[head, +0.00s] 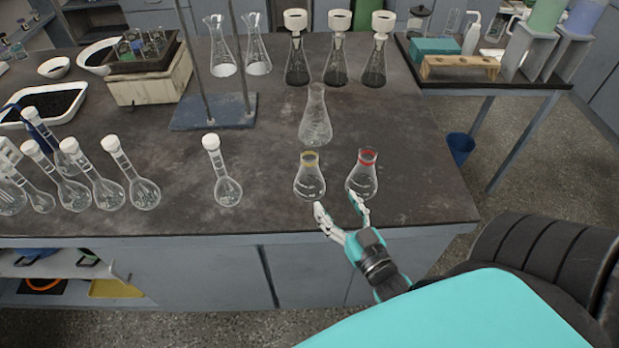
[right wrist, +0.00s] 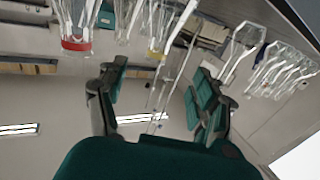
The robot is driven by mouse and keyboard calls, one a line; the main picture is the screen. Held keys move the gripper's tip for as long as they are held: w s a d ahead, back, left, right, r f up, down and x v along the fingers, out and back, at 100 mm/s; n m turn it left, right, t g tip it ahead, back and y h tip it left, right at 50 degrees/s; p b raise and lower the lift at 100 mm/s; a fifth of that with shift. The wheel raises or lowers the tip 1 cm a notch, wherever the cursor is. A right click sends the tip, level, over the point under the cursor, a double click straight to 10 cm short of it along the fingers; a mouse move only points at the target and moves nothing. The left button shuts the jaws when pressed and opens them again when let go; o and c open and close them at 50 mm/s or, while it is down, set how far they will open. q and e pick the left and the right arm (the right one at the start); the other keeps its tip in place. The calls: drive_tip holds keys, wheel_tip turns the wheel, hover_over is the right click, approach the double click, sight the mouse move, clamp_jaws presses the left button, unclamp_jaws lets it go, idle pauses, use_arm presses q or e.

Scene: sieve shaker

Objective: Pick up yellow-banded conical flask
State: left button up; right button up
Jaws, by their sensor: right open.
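The yellow-banded conical flask (head: 310,183) stands upright near the front edge of the dark bench. It is clear glass with a yellow band at its neck. A red-banded conical flask (head: 362,181) stands just right of it. My right gripper (head: 337,204) is open and empty at the bench's front edge, its fingers pointing at the two flasks. One fingertip is just below the yellow-banded flask, the other overlaps the red-banded one. In the right wrist view the yellow-banded flask (right wrist: 158,38) lies beyond the open fingers, and the red-banded flask (right wrist: 77,28) is at upper left. My left gripper is not in view.
A larger empty conical flask (head: 316,120) stands behind the two banded flasks. A stoppered volumetric flask (head: 226,188) is to the left, with several more at far left. A stand base (head: 212,114) and funnel-topped flasks (head: 336,68) are further back.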

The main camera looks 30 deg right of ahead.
sight(313, 168)
drive_tip(key=w, duration=0.3)
drive_tip(key=w+d+p, duration=0.1)
drive_tip(key=w, duration=0.5)
drive_tip(key=shift+w+d+p, duration=0.1)
drive_tip(key=shift+d+p, duration=0.1)
drive_tip(key=shift+p, duration=0.1)
drive_tip(key=w, duration=0.1)
drive_tip(key=w+p, duration=0.1)
drive_tip(key=w, duration=0.2)
drive_tip(key=shift+w+d+r+p, duration=0.2)
drive_tip(key=shift+w+d+p, duration=0.1)
drive_tip(key=shift+w+d, duration=0.1)
drive_tip(key=shift+w+f, duration=0.1)
drive_tip(key=shift+w, duration=0.2)
drive_tip(key=shift+s, duration=0.1)
drive_tip(key=shift+c, duration=1.2)
clamp_jaws()
